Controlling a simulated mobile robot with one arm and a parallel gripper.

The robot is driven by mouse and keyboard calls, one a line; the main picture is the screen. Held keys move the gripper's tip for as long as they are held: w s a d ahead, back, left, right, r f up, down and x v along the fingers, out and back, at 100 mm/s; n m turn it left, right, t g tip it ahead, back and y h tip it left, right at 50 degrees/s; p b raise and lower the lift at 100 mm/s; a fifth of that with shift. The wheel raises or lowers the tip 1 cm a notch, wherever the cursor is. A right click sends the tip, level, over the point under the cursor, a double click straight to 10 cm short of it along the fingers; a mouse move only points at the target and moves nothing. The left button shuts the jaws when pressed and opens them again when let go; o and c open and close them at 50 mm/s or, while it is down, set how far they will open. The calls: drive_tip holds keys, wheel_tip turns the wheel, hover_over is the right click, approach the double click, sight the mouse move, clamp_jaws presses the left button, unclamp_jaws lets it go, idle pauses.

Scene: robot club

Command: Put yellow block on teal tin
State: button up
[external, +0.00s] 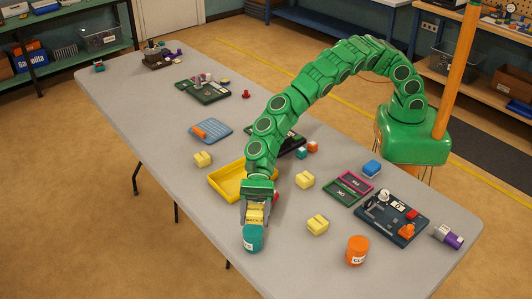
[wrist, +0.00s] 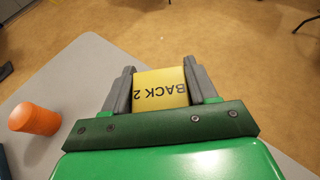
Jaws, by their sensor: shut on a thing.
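My gripper (external: 255,218) is shut on a yellow block (external: 256,212) near the table's front left edge. In the wrist view, the block (wrist: 161,90) sits between the two grey fingers of the gripper (wrist: 159,72), with "BACK 2" printed upside down on its face. The teal tin (external: 253,240) stands upright directly below the block in the external view. I cannot tell whether block and tin touch. The tin is hidden in the wrist view.
Other yellow blocks (external: 305,180) (external: 318,225) (external: 203,159) lie on the grey table (external: 285,262). A yellow tray (external: 222,190) is just behind my gripper. An orange tin (external: 357,251) stands to the right, also in the wrist view (wrist: 36,118). A dark board (external: 408,232) lies farther right.

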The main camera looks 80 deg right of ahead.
sight(252, 234)
drive_tip(key=shift+w+a+f, duration=0.15)
drive_tip(key=shift+w+f, duration=0.05)
drive_tip(key=shift+f, duration=0.05)
drive_tip(key=shift+a+f, duration=0.1)
drive_tip(key=shift+w+a+f, duration=0.2)
drive_tip(key=shift+w+f, duration=0.05)
drive_tip(key=shift+f, duration=1.6)
drive_tip(key=shift+f, duration=0.1)
drive_tip(key=o, duration=1.1)
